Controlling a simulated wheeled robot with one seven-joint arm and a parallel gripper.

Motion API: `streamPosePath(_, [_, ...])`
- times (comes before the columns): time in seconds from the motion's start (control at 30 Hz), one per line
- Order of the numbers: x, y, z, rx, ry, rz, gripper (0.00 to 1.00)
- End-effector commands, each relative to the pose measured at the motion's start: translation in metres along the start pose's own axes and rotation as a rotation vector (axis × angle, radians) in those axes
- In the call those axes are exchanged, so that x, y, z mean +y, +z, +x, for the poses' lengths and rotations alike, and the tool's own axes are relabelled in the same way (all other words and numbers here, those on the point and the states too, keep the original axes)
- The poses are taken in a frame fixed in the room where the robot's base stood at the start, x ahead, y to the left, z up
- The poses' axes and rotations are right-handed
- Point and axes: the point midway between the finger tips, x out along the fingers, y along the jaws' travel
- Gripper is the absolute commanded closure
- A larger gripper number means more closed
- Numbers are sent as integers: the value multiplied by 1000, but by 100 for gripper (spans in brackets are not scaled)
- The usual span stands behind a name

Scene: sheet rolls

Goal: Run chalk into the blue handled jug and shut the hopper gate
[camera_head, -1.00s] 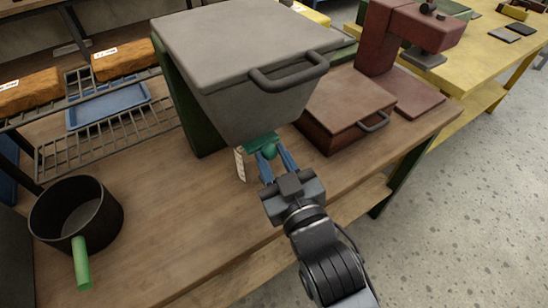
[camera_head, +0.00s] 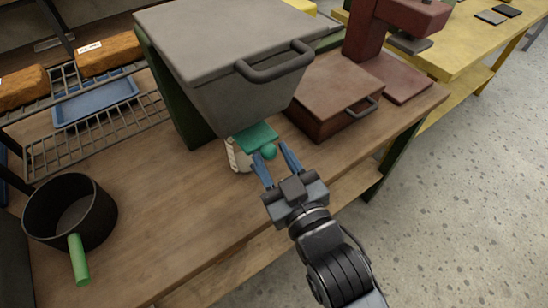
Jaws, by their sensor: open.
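The grey hopper (camera_head: 215,85) with a dark bar handle stands on the wooden bench. Its green gate plate (camera_head: 256,135) sticks out under the front, with a round green knob (camera_head: 268,151). My gripper (camera_head: 276,160) is open, its blue fingers spread on either side of the knob, apparently not gripping it. A pale vessel with scale marks (camera_head: 235,156) stands below the gate, mostly hidden by the hopper and gate. It may be the jug; I see no blue handle on it, and cannot tell how full it is.
A dark pot with a green handle (camera_head: 70,212) stands at the left. A wire rack (camera_head: 95,128) holds a blue tray (camera_head: 97,101) and orange-brown blocks (camera_head: 110,53). A red-brown box (camera_head: 335,92) sits right of the hopper. The bench front is clear.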

Motion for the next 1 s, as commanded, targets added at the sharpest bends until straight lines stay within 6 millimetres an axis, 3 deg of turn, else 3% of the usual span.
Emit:
streamPosePath(0.5, [-1,2,-68,-2,-1,1,57])
streamPosePath(1.0, [0,0,-75,0,0,0,57])
